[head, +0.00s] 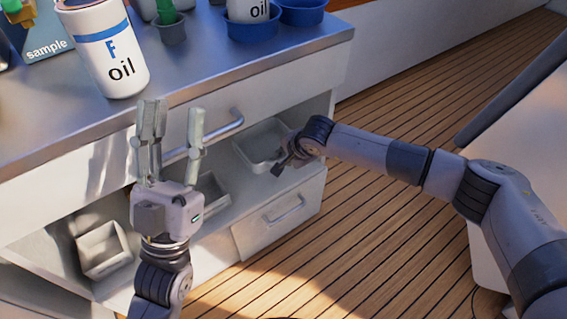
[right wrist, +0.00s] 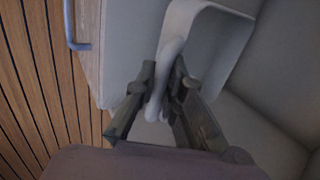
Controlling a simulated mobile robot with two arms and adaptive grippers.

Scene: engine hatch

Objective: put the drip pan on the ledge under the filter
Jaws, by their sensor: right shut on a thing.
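The drip pan, a pale shallow rectangular tray (head: 258,146), sits in the open shelf space under the counter, at its right end. My right gripper (head: 288,160) reaches in from the right at the pan's right side. In the right wrist view its two fingers (right wrist: 163,100) are shut on the pan's pale rim (right wrist: 190,25), one finger on each side. My left gripper (head: 173,113) is open and empty, fingers up, in front of the cabinet. I see no filter in these views, and I cannot identify the ledge under it.
On the metal counter (head: 200,80) stand an oil can (head: 108,50), a sample box (head: 45,45) and blue bowls (head: 252,28). A drawer handle (head: 215,133) juts out above the shelf. Small bins (head: 103,250) sit lower left. The plank floor (head: 420,110) at right is clear.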

